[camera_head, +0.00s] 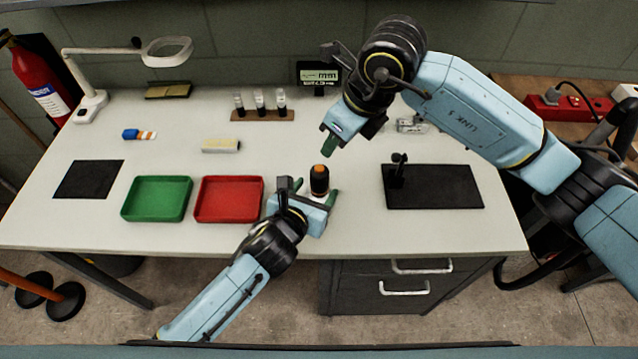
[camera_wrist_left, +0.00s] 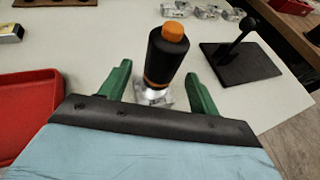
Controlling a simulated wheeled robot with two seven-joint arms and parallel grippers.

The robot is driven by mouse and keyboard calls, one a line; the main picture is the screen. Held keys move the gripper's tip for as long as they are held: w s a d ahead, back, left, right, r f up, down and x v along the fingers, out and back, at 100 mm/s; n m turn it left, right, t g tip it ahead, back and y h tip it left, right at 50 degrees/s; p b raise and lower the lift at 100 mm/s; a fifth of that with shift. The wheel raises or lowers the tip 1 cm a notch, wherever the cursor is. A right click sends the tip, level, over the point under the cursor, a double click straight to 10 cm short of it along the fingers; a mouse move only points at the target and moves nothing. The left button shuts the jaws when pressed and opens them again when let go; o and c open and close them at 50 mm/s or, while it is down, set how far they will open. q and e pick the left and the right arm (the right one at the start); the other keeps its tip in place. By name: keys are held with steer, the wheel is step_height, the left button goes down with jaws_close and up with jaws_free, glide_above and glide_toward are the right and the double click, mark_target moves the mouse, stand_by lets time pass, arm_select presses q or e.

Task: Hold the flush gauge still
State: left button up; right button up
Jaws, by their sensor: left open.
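The flush gauge (camera_head: 319,178) is a black cylinder with an orange top, upright on the bench. In the left wrist view the gauge (camera_wrist_left: 163,60) shows an orange band low down and a clear, shiny foot. My left gripper (camera_head: 314,191) is open at the gauge. Its green fingers stand one on each side of the gauge in the left wrist view (camera_wrist_left: 158,75), with gaps visible between fingers and body. My right gripper (camera_head: 330,144) hangs above the bench behind the gauge, pointing down. Its green fingertips are seen nearly edge-on, so their opening is unclear.
A red tray (camera_head: 229,217) and a green tray (camera_head: 157,217) lie left of my left gripper. A black plate with a post (camera_head: 440,200) is to the right. A rack of vials (camera_head: 262,116) and a pale block (camera_head: 221,146) are farther back.

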mark_target(316, 190)
arm_select(q)
steer(key=shift+x, duration=1.7)
steer(key=c, duration=1.2)
steer(key=shift+c, duration=0.2)
arm_select(e)
jaws_close()
